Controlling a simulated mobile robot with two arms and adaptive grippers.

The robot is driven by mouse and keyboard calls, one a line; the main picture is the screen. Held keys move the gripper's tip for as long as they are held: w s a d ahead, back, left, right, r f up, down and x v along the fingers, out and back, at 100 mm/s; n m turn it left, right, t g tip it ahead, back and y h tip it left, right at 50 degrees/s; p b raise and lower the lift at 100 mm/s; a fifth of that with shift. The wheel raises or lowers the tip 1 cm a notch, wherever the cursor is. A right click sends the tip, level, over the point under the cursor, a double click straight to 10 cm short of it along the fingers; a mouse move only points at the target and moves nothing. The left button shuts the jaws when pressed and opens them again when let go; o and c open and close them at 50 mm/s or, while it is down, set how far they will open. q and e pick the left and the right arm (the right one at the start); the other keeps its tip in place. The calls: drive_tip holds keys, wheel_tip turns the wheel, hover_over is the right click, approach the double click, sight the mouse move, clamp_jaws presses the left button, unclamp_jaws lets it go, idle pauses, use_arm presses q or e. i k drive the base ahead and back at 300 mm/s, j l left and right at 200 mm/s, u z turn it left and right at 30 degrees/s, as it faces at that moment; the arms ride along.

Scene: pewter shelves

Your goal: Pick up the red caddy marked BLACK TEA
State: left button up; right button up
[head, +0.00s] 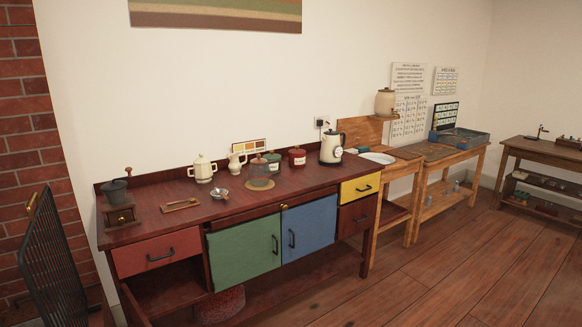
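A dark red caddy (297,157) with a small pale label and a dark knob stands upright on the dark red wooden cabinet top (160,221), near the wall. Its label is too small to read. To its left is a dark green lidded caddy (273,163), and beside that a rounded, greenish lidded vessel (259,171) on a round mat. A cream electric kettle (331,148) with a black handle stands just to its right. Neither of my grippers shows in the head view.
A cream teapot (202,169), cream jug (236,162), small bowl (220,193), wooden tray (180,205) and coffee grinder (119,209) also stand on the top. Wooden tables (425,152) continue right. A dark metal rack (50,265) stands at left. The floor (450,270) in front is clear.

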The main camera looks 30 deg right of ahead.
sight(296, 161)
drive_tip(key=i+l, duration=0.15)
drive_tip(key=l, duration=0.35)
drive_tip(key=i+l, duration=0.1)
drive_tip(key=l, duration=0.45)
drive_tip(key=i+l+u, duration=0.1)
drive_tip(key=l, duration=0.4)
drive_tip(key=i+l, duration=0.2)
drive_tip(key=l, duration=0.3)
drive_tip(key=i+l+u, duration=0.1)
drive_tip(key=l, duration=0.45)
drive_tip(key=i+l, duration=0.1)
drive_tip(key=l, duration=0.4)
drive_tip(key=i+l, duration=0.1)
drive_tip(key=l, duration=0.45)
drive_tip(key=u, duration=0.05)
